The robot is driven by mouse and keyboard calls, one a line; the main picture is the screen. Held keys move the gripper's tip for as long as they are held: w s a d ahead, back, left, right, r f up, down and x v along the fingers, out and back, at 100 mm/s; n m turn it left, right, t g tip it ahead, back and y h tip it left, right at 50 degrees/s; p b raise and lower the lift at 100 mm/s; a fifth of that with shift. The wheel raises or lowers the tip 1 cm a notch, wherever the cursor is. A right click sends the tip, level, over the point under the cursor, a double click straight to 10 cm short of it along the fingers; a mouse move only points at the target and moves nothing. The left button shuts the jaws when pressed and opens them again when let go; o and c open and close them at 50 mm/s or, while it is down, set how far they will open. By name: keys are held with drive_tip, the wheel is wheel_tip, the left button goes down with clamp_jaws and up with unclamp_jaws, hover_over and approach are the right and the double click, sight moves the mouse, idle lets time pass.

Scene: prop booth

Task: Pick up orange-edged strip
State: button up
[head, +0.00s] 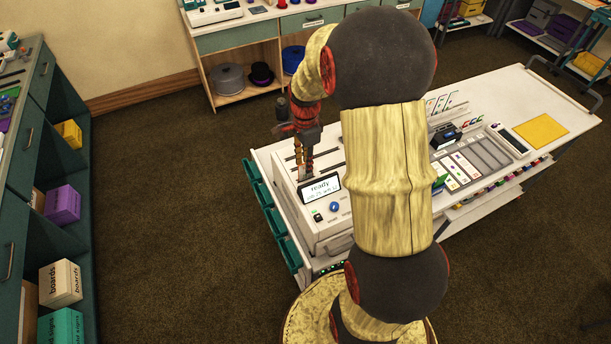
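My gripper (303,168) points down over the slotted top of a white machine (322,228) at the left end of the white workbench. Narrow orange-brown and red parts show at its fingers, but they are too small to tell fingers from a held strip. I cannot tell whether it is open or shut. I cannot make out an orange-edged strip for certain. Several thin pale strips (441,104) stand upright in a rack at the back of the bench, partly hidden by my arm; their edge colours are too small to read.
The machine's display (321,189) reads "ready". Green bins (266,208) line the bench's left end. A tray of cards (461,167) and a yellow pad (541,129) lie to the right. A green cabinet (22,165) stands at the left, with open floor between. My arm hides the bench's middle.

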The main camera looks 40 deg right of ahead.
sight(306, 177)
wheel_tip(306, 177, down, 6)
drive_tip(key=shift+r, duration=0.25)
drive_tip(key=c, duration=0.3)
clamp_jaws()
